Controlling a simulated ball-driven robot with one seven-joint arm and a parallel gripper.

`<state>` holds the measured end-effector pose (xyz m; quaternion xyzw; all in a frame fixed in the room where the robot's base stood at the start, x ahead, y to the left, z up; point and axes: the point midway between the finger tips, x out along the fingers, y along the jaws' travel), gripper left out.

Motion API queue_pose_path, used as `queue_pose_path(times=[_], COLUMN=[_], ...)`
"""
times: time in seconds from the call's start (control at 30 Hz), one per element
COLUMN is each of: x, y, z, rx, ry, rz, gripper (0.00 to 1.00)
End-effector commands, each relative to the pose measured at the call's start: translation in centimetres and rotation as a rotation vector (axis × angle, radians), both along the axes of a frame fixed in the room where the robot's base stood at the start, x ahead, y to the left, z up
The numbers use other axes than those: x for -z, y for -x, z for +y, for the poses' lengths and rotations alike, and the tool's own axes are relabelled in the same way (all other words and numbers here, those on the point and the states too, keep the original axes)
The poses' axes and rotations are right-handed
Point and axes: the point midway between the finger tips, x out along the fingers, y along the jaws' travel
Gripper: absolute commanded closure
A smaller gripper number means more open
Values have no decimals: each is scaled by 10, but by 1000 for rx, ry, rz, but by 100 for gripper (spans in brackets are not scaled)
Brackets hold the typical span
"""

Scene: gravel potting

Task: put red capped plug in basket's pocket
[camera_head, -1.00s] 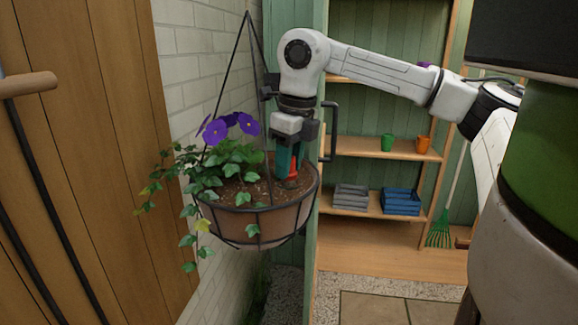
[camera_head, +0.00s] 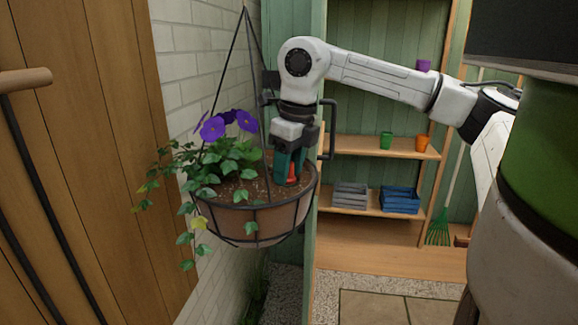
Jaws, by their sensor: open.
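The hanging basket (camera_head: 262,222) hangs by dark rods near the white brick wall. It holds brown soil with purple flowers and trailing ivy. The red capped plug (camera_head: 293,173) stands in the soil at the basket's right side; its lower part is hidden, so I cannot tell how deep it sits in a pocket. My gripper (camera_head: 290,168) points down over the basket's right side. Its green fingers are open around the red plug, and I cannot tell whether they touch it.
A wooden door (camera_head: 90,160) is at the left. Behind my arm is a shelf unit (camera_head: 350,147) with a green pot (camera_head: 386,140), an orange pot (camera_head: 422,143), a grey crate (camera_head: 350,195) and a blue crate (camera_head: 400,199). A green rake (camera_head: 438,232) leans at the right.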

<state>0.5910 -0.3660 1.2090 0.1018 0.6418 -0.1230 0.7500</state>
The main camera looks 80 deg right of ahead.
Motion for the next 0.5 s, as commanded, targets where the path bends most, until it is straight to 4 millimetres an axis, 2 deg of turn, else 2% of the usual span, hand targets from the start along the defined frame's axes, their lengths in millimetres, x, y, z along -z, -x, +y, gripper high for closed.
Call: queue_pose_path(times=[0.03, 0.27, 0.43, 0.5], x=[6, 6, -5, -16], y=[0, 0, 0, 2], z=[4, 6, 6, 5], rx=[-10, -14, -15, -12], ry=[-10, -13, -12, -7], rz=[9, 11, 10, 9], gripper=[39, 39, 39, 39])
